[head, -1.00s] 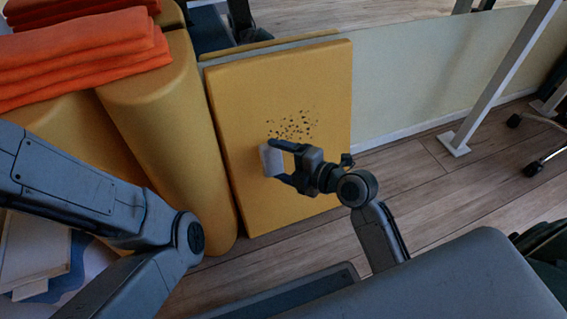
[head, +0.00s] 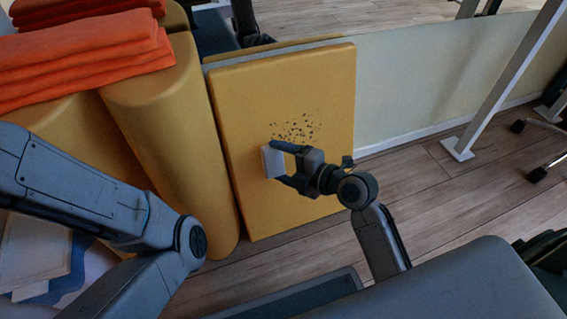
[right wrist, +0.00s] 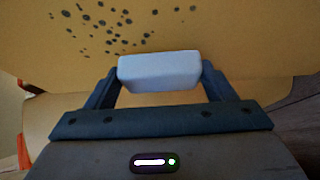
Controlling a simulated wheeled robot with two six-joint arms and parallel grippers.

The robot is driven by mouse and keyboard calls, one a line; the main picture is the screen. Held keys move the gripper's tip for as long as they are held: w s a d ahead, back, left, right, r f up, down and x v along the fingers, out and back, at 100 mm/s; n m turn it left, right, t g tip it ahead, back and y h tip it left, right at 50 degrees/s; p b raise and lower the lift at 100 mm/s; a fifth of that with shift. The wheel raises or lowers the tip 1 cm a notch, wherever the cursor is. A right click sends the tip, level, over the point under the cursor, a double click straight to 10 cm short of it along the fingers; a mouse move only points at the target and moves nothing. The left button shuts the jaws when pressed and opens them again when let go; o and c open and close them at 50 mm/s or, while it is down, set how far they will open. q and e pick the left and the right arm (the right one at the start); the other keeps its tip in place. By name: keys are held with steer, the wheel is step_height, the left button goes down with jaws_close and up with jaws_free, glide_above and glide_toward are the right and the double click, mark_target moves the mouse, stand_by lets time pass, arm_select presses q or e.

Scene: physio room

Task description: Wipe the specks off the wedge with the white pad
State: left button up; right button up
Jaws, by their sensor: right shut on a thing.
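The wedge (head: 240,100) is a yellow padded block standing upright against the wall, with its broad face towards me. A patch of dark specks (head: 297,128) lies on the middle of that face; many also show in the right wrist view (right wrist: 103,25). My right gripper (head: 278,163) is shut on the white pad (head: 271,162), in front of the wedge just below and left of the specks. The pad (right wrist: 158,72) spans both fingers in the right wrist view. I cannot tell whether it touches the wedge. My left gripper is out of view; only its arm shows.
Yellow bolsters (head: 165,120) stand left of the wedge, with folded orange towels (head: 85,55) on top. A white post (head: 500,85) stands on the wooden floor (head: 440,200) at right. A grey padded surface (head: 460,285) fills the lower right.

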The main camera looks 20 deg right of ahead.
steer(key=shift+w+f, duration=0.15)
steer(key=shift+w, duration=0.35)
